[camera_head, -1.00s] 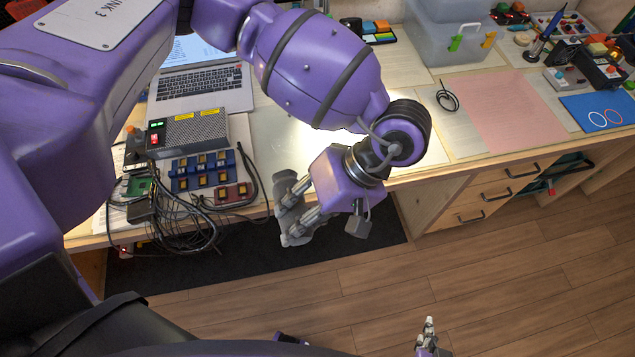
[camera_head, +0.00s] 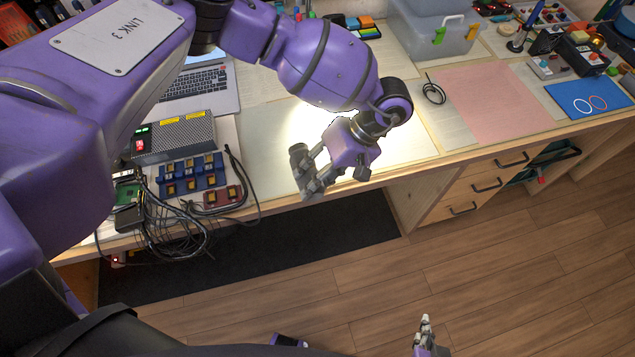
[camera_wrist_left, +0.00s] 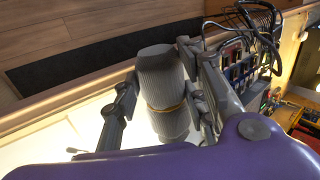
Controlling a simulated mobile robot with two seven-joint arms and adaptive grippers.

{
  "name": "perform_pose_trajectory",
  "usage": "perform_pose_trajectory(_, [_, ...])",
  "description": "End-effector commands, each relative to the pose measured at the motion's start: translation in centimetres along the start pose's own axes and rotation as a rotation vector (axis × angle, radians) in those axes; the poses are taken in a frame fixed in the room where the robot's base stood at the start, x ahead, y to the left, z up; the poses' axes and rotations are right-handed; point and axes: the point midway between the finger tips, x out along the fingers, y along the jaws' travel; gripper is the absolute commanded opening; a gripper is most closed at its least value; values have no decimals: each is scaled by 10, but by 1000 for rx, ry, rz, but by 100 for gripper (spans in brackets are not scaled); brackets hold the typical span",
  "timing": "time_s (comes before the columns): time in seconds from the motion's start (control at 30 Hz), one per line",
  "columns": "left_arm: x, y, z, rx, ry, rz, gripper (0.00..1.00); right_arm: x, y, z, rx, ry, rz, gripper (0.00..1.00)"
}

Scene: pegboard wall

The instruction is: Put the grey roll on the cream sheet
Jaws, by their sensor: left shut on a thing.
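The grey roll (camera_wrist_left: 163,92) is ribbed with a tan band around its middle. My left gripper (camera_wrist_left: 158,88) is shut on it, one finger on each side. In the head view, my left gripper (camera_head: 309,175) holds the roll (camera_head: 299,157) over the front part of the cream sheet (camera_head: 268,150). I cannot tell the roll's exact height above the sheet. The sheet lies flat on the bench, brightly lit, partly hidden by my left arm. My right gripper (camera_head: 425,328) is low over the floor, away from the bench; its opening is unclear.
Left of the sheet are a laptop (camera_head: 200,88), a grey power box (camera_head: 175,138), blue modules (camera_head: 190,175) and loose cables. To the right are a black cable coil (camera_head: 433,93), a pink sheet (camera_head: 490,98) and a blue sheet (camera_head: 588,98). A clear bin (camera_head: 435,28) stands behind.

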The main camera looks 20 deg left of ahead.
Motion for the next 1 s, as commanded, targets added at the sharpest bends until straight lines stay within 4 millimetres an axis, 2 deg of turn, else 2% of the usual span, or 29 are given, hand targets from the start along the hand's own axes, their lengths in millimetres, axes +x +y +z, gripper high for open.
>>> perform_pose_trajectory(0.2, [24, 18, -3, 0, -2, -3, 9, 1, -2, -1, 7, 3, 1, 0])
perform_pose_trajectory(0.63, [30, 22, -3, 0, -2, -2, 9, 2, -1, 1, 1, 0, 0, 0])
perform_pose_trajectory(0.67, [30, 22, -3, 0, -2, -2, 40, 2, -1, 1, 1, 0, 0, 0])
perform_pose_trajectory(0.7, [29, 22, -3, 0, -1, -2, 46, 2, -1, 1, 0, 1, 0, 0])
perform_pose_trajectory(0.8, [29, 21, -3, -1, -1, -1, 58, 2, 0, 0, -2, 1, 0, 0])
perform_pose_trajectory(1.0, [29, 21, -3, -1, -1, -1, 58, 2, 0, 0, -3, 2, -1, 0])
